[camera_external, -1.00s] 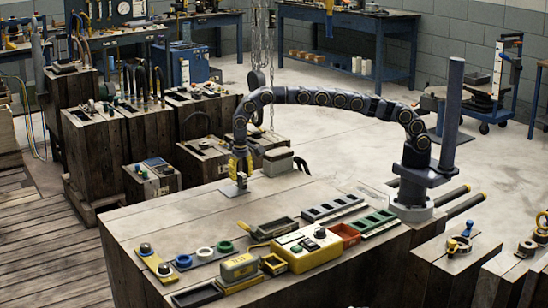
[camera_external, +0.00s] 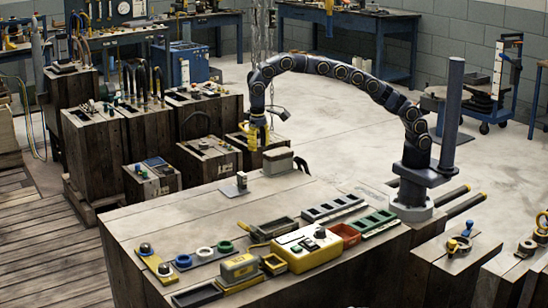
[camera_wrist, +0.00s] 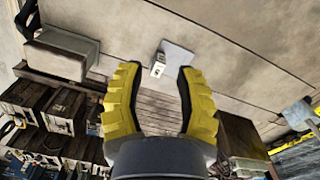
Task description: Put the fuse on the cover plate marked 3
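The fuse (camera_external: 242,180), a small pale block with dark marks, stands upright on a thin light grey plate (camera_external: 230,190) near the far edge of the wooden bench top. In the wrist view the fuse (camera_wrist: 158,66) is at one corner of the grey plate (camera_wrist: 178,55); I cannot read a number on the plate. My gripper (camera_external: 256,141) is raised above and beyond the fuse, clear of it. In the wrist view its yellow fingers (camera_wrist: 159,75) are spread apart, with nothing held between them.
A grey box (camera_external: 278,161) sits on the bench right of the fuse. Nearer the front are a yellow control box (camera_external: 303,248), a red bin (camera_external: 345,234), slotted trays (camera_external: 333,208) and a plate with coloured rings (camera_external: 205,252). The bench top left of the fuse is clear.

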